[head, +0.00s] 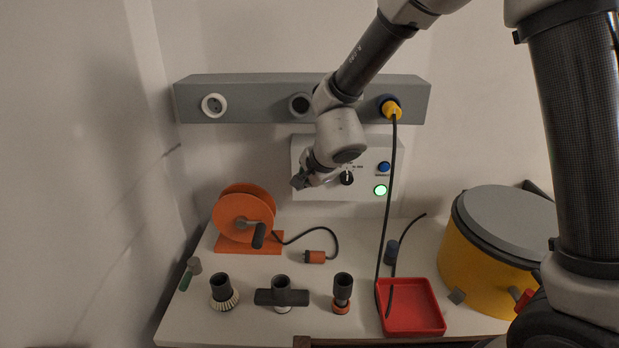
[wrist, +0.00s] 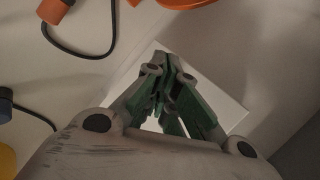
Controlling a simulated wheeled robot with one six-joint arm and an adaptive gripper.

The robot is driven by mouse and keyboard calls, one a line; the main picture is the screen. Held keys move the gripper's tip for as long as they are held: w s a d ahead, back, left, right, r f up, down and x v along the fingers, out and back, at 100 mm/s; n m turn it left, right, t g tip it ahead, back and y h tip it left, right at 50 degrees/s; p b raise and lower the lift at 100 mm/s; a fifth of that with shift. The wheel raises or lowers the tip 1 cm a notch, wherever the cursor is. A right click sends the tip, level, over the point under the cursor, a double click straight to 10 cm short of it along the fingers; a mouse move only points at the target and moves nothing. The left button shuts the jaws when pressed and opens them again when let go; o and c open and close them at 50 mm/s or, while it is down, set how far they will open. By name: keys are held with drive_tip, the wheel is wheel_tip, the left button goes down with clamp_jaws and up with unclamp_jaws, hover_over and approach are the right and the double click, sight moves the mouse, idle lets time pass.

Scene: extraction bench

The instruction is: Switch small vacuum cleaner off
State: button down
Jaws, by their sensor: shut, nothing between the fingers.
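A yellow drum with a grey lid (head: 495,245), which looks like a vacuum cleaner, stands at the bench's right end, partly hidden behind my arm. A small red part (head: 523,299) shows low on its side. A white control panel (head: 310,150) on the back wall carries a black rotary knob (head: 347,178), a blue button (head: 384,167) and a green lit button (head: 380,190). My gripper (head: 298,182) is in front of the panel's lower left, left of the knob. In the wrist view its fingers (wrist: 165,58) are together and hold nothing.
A grey socket rail (head: 240,100) runs above the panel; a yellow plug (head: 391,109) sits in its right socket, its cable hanging to a red tray (head: 412,310). An orange cable reel (head: 243,213), a blue plug (head: 391,252) and several dark nozzles (head: 281,295) are on the bench.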

drive_tip(key=s, duration=0.5)
drive_tip(key=shift+r, duration=0.4)
idle(0.3)
